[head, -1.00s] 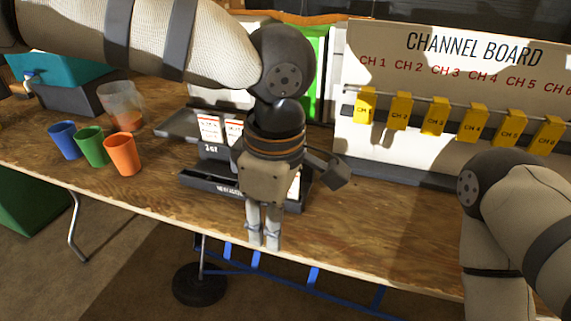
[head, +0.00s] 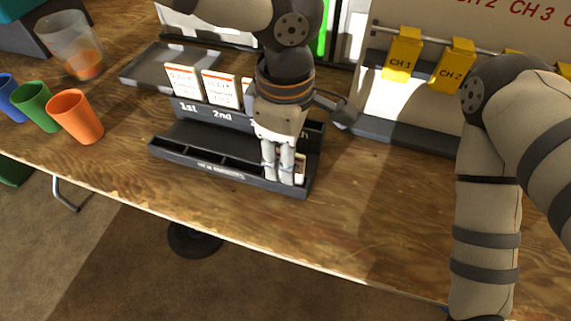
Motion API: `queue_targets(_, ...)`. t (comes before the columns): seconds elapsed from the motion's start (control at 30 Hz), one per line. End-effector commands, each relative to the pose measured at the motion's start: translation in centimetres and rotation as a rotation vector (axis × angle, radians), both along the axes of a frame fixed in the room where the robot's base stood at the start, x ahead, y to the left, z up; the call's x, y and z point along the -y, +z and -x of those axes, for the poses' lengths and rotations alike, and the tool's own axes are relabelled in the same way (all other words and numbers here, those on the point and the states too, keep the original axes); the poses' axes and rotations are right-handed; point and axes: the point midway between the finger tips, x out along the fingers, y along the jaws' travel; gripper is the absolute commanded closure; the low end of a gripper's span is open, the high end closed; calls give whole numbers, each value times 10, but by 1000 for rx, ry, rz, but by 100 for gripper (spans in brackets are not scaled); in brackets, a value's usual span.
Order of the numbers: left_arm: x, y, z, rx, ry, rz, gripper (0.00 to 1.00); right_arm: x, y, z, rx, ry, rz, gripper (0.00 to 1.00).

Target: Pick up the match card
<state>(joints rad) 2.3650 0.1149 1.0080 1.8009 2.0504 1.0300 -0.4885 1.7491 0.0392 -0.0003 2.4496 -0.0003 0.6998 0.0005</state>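A black card rack (head: 230,180) stands on the wooden table. My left gripper (head: 277,180) points down just in front of this card, fingers a little apart. I cannot tell whether the fingers touch it. My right arm comes in at the right; its gripper is out of view.
White cards with red print (head: 184,82) (head: 219,88) stand in the rear slots. A grey tray (head: 165,68), a clear cup (head: 72,45) and an orange cup (head: 76,115) are left. The channel board with yellow tags (head: 402,55) stands behind right. The table's front is clear.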

Motion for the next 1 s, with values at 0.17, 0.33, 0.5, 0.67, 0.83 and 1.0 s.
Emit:
queue_targets(0.17, 1, -26, 1, -2, -1, -1, 70, 0, -3, 3, -11, 0, 1, 71)
queue_targets(0.33, 0, -26, 0, 1, 0, -1, 70, 0, -3, 3, -10, 0, 1, 71)
queue_targets(0.5, 1, -26, 0, 1, 0, -1, 99, 0, -3, 3, -9, 0, 1, 71)
queue_targets(0.67, 1, -26, 0, 1, 0, -1, 100, 0, -3, 3, -9, 0, 1, 71)
queue_targets(0.83, 1, -26, 0, 2, 0, 0, 100, 0, -3, 3, -9, 0, 1, 71)
queue_targets(1.0, 1, -3, -1, 8, 2, 4, 100, 0, 1, -1, 2, 0, 0, 71)
